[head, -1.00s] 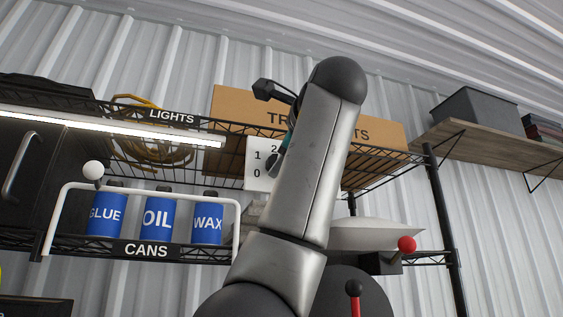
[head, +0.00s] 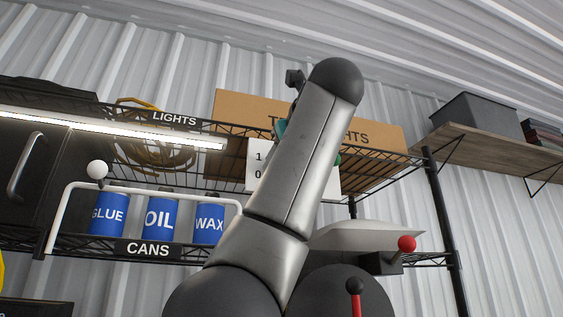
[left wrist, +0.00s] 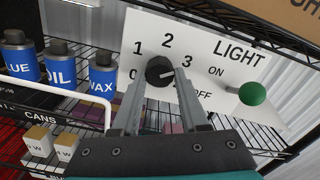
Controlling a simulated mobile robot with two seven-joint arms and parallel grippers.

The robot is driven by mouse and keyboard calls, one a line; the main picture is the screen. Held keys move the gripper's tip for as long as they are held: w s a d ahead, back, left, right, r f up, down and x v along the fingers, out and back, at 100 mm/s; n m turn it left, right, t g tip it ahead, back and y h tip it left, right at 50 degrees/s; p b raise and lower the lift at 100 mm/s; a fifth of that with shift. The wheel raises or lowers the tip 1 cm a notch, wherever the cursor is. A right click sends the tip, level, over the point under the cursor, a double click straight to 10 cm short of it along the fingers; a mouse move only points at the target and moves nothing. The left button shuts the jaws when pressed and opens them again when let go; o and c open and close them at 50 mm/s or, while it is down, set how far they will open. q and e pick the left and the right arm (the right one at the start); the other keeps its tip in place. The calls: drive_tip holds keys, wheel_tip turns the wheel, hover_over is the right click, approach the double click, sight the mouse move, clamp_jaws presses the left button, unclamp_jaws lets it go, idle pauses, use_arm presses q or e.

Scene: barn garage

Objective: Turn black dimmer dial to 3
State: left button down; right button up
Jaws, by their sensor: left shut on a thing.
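The black dimmer dial (left wrist: 159,70) is on a white panel (left wrist: 225,75) marked 0, 1, 2, 3 in the left wrist view. Its pale pointer line points right, toward the side of the 3, slightly below the numeral. My left gripper (left wrist: 160,84) has one finger on each side of the dial and is shut on it. My right gripper is in neither view.
A green knob (left wrist: 252,93) for the ON/OFF light switch sticks out right of the dial. Blue cans (head: 159,219) stand left behind a white bar handle (head: 145,189). A red-knobbed lever (head: 406,244) is at right. A cardboard box (head: 235,108) sits on the wire shelf above.

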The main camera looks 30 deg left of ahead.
use_arm(q)
drive_tip(key=shift+f+m, duration=0.1)
drive_tip(key=shift+m, duration=0.3)
drive_tip(key=shift+c, duration=2.1)
unclamp_jaws()
drive_tip(key=b+v, duration=0.2)
drive_tip(key=v, duration=1.3)
drive_tip(key=shift+b, duration=0.35)
